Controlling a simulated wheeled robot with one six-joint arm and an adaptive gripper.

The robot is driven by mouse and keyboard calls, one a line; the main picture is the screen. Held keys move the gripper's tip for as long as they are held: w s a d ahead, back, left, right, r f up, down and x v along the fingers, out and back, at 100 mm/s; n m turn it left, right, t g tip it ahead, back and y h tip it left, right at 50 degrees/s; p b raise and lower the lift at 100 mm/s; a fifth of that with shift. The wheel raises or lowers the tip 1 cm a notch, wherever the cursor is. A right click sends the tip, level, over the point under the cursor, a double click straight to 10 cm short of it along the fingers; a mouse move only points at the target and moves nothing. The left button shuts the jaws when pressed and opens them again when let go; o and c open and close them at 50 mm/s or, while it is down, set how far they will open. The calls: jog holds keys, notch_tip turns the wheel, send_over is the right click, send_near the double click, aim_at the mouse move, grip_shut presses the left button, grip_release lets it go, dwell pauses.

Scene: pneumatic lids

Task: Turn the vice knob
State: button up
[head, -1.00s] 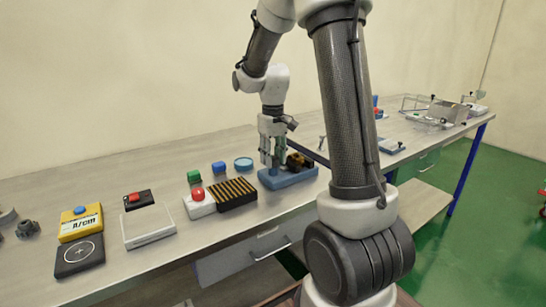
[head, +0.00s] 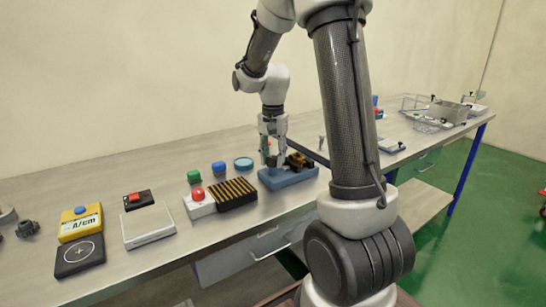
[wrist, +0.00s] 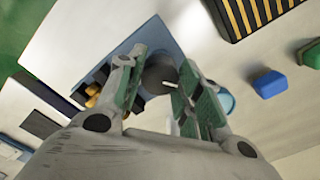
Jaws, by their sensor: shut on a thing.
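The blue-based vice (head: 290,181) sits on the bench below my gripper (head: 272,160), with dark and brass-coloured parts at its right end. In the wrist view its blue base (wrist: 150,40) shows behind the fingers. The vice knob (wrist: 160,70) is a dark grey round piece between the two green-padded fingers of my gripper (wrist: 158,88). My gripper points down and is shut on the knob, with one finger on each side. The fingers hide parts of the knob's sides, and the exact contact is hard to see.
A black-and-yellow striped block (head: 233,194) and a white box with a red button (head: 198,200) stand close left of the vice. Green (head: 194,176) and blue (head: 218,168) buttons and a blue round dish (head: 243,163) lie behind them. The bench's front edge is near.

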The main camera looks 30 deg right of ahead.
aim_at(273, 157)
jog(key=m, duration=0.4)
jog(key=shift+m, duration=0.3)
jog(key=shift+r+m, duration=0.1)
jog(key=shift+m, duration=1.9)
jog(key=o, duration=1)
jog(key=shift+o, duration=0.2)
notch_tip(273, 157, up, 12)
